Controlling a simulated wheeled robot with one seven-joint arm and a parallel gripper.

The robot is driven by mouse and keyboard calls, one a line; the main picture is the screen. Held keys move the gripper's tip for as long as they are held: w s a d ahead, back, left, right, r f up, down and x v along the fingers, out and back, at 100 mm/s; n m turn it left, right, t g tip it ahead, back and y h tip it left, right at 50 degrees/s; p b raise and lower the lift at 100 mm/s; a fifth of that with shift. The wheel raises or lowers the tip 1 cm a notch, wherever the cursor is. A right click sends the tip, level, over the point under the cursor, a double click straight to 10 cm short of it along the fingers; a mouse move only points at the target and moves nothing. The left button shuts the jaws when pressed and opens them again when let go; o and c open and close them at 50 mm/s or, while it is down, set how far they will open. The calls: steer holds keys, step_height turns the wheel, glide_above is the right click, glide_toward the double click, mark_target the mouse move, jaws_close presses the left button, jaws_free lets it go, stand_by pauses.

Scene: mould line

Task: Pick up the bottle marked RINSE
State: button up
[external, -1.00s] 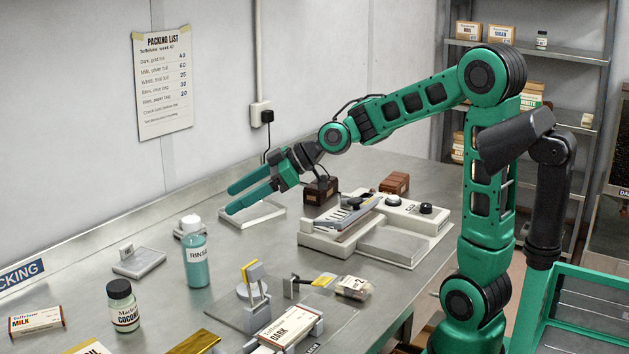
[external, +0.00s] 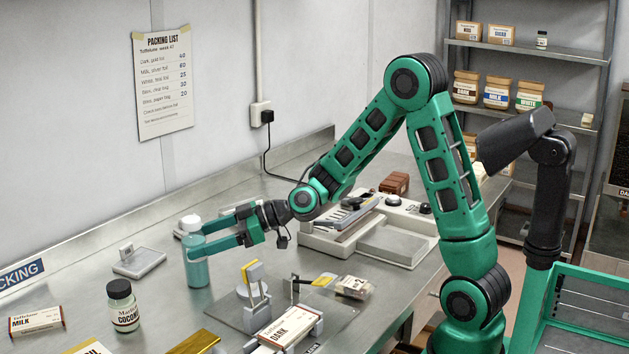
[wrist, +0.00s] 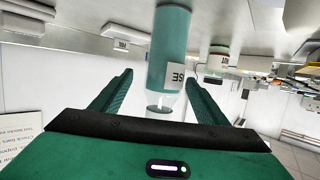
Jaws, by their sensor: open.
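The RINSE bottle (external: 196,268) is teal with a white cap and stands upright on the steel bench. My gripper (external: 190,238) is at the bottle's upper part, with its fingers pointing left and hiding most of the label in the external view. In the wrist view, which is upside down, the bottle (wrist: 170,55) stands between the lines of my two open fingers (wrist: 160,95), with part of its label showing. I cannot tell whether either finger touches it.
A wrapping fixture (external: 250,300) with a DARK bar is at front right. A sealing machine (external: 370,235) stands under my arm.

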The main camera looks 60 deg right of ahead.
steer(key=shift+s+x, duration=0.2)
steer(key=shift+x, duration=2.85)
steer(key=shift+a+f, duration=0.1)
steer(key=c, duration=1.4)
